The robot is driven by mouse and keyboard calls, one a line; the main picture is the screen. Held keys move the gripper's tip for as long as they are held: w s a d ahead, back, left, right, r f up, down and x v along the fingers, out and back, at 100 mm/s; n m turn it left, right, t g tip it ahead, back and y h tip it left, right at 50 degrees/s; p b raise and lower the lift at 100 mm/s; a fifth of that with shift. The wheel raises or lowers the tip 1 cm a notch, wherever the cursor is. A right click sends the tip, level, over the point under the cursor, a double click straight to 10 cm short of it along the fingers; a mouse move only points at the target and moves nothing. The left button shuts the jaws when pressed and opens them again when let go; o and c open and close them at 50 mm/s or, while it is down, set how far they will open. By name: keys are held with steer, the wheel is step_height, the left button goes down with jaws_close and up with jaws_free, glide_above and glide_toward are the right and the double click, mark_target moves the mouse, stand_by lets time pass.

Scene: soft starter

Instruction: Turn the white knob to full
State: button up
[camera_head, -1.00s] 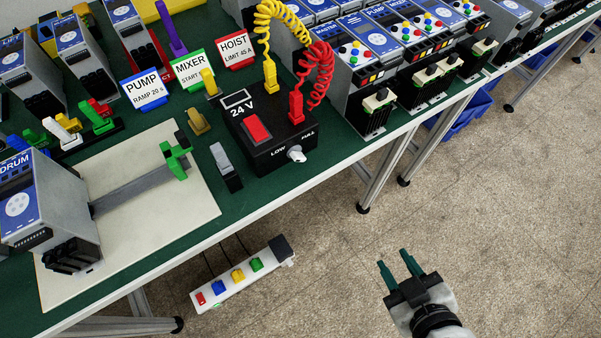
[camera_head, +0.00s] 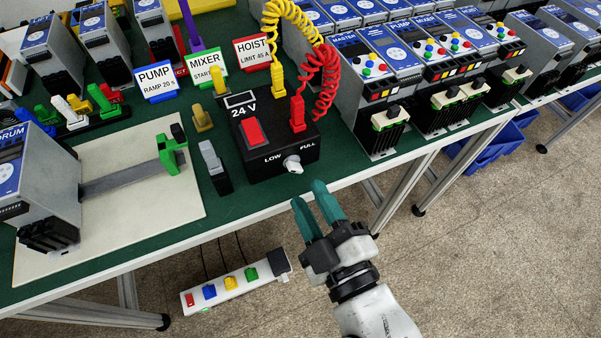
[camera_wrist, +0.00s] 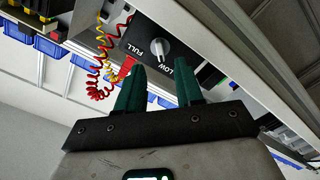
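The white knob (camera_head: 292,163) sits on the front face of the black 24 V box (camera_head: 262,170), between the words LOW and FULL. In the wrist view the knob (camera_wrist: 160,48) lies beyond my fingertips, roughly between them in the picture, with its pointer tilted between the two labels. My gripper (camera_head: 313,192) has dark green fingers that stand apart with nothing between them. It is in front of the bench edge, just below and to the right of the knob, and does not touch it. In the wrist view my gripper (camera_wrist: 160,80) is also open.
A red rocker switch (camera_head: 253,131) and yellow and red coiled leads (camera_head: 320,75) are on the box top. A grey clamp-like piece (camera_head: 214,167) stands to its left. A power strip (camera_head: 235,284) hangs below the bench edge. Floor space in front is clear.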

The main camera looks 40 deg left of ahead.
mark_target(296, 172)
steer(key=shift+x, duration=2.5)
steer(key=shift+c, duration=0.4)
jaws_close()
